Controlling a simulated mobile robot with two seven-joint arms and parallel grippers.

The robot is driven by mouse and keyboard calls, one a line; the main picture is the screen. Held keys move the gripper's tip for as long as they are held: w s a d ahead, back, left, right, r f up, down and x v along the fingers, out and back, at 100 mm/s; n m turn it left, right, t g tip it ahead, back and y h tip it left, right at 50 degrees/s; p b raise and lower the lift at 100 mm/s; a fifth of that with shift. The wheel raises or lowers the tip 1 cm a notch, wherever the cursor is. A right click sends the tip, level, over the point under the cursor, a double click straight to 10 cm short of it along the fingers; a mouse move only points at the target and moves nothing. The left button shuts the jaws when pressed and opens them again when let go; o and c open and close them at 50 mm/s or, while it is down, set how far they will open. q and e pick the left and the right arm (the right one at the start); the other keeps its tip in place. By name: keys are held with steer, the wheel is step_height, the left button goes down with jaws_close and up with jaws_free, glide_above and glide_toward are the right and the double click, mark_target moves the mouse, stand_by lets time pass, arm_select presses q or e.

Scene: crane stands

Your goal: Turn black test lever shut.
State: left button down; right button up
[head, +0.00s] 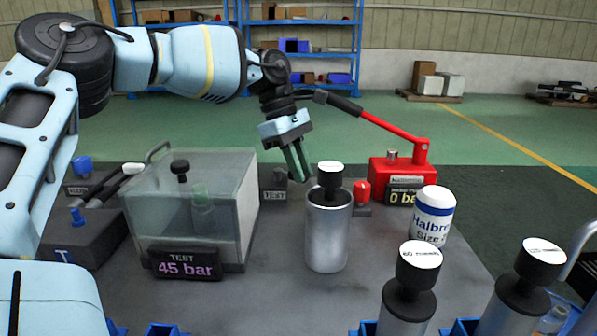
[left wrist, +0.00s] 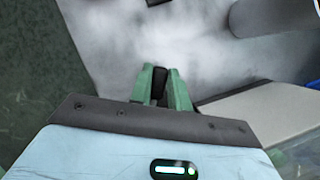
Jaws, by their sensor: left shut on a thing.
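My left gripper (head: 299,165) reaches down in the middle of the bench, its green fingers above and beside the dark block marked TEST (head: 274,190). In the left wrist view the fingers (left wrist: 162,88) are closed around a black piece, which looks like the black test lever (left wrist: 159,82). In the head view the fingers hide the lever, and its exact angle cannot be told. A clear tank with a sign reading TEST 45 bar (head: 184,264) stands left of the gripper. My right gripper is not in view.
A grey cylinder with a black cap (head: 328,235) stands close in front of the gripper. A red hand pump (head: 400,170) with a long lever is at the right, near a white and blue can (head: 433,213). More capped cylinders (head: 408,295) stand at front right.

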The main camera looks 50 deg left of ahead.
arm_select(q)
steer(key=shift+w+a+n, duration=0.1)
steer(key=shift+w+n, duration=0.1)
steer(key=shift+n, duration=0.3)
steer(key=shift+w+t, duration=0.15)
steer(key=shift+t, duration=0.15)
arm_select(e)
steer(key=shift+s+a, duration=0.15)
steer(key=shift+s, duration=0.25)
arm_select(q)
steer(key=shift+n, duration=0.3)
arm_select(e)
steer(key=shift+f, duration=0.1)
arm_select(q)
steer(key=c, duration=1.3)
jaws_free()
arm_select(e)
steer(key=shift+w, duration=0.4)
arm_select(q)
steer(key=shift+a+r, duration=0.25)
steer(key=shift+r, duration=0.25)
steer(key=p+v, duration=0.1)
steer(key=v, duration=0.5)
steer(key=shift+a+r+p, duration=0.1)
steer(key=shift+r+p, duration=0.2)
steer(key=shift+r, duration=0.1)
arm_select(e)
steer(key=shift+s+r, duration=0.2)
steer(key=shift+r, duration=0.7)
